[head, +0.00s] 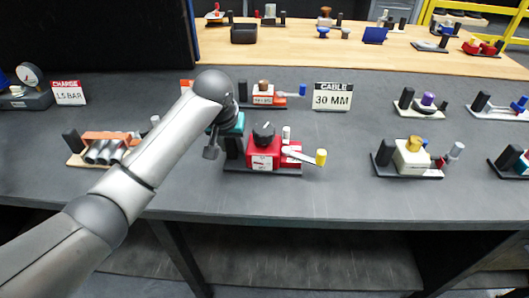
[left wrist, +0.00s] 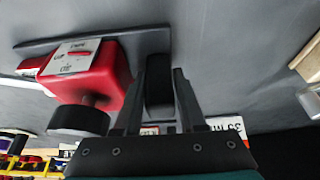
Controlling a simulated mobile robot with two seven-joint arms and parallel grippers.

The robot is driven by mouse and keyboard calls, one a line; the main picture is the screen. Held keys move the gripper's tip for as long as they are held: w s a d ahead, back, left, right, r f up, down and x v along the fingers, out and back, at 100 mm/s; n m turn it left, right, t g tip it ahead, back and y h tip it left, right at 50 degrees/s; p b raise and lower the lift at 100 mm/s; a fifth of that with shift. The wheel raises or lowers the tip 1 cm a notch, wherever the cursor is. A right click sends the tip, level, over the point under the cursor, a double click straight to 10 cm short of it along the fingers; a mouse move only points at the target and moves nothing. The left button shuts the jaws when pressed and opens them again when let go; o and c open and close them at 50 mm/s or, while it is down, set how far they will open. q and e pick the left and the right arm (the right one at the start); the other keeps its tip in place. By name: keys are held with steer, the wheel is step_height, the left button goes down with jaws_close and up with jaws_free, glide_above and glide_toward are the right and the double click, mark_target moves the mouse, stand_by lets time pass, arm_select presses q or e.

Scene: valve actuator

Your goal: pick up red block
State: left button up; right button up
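The red block (head: 263,154) sits on a dark base plate on the grey table in the head view, with a black knob on top and a yellow-tipped lever at its right. In the left wrist view the red block (left wrist: 88,72) is left of the fingers. A black upright post (left wrist: 159,78) of the same base stands between the fingers of my left gripper (left wrist: 160,85). The fingers flank the post closely, but I cannot tell whether they press on it. In the head view my left gripper (head: 232,142) is at the block's left, its fingertips mostly hidden. My right gripper is not in view.
A fixture with an orange block and grey cylinders (head: 104,148) lies to the left. A "CABLE 30 MM" sign (head: 332,97) and an orange-and-blue fixture (head: 268,94) stand behind. A cream fixture (head: 411,158) stands to the right. Table in front of the red block is clear.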

arm_select(q)
jaws_close()
stand_by(1.0)
steer(key=shift+w+r, duration=0.1)
steer(key=shift+r, duration=0.05)
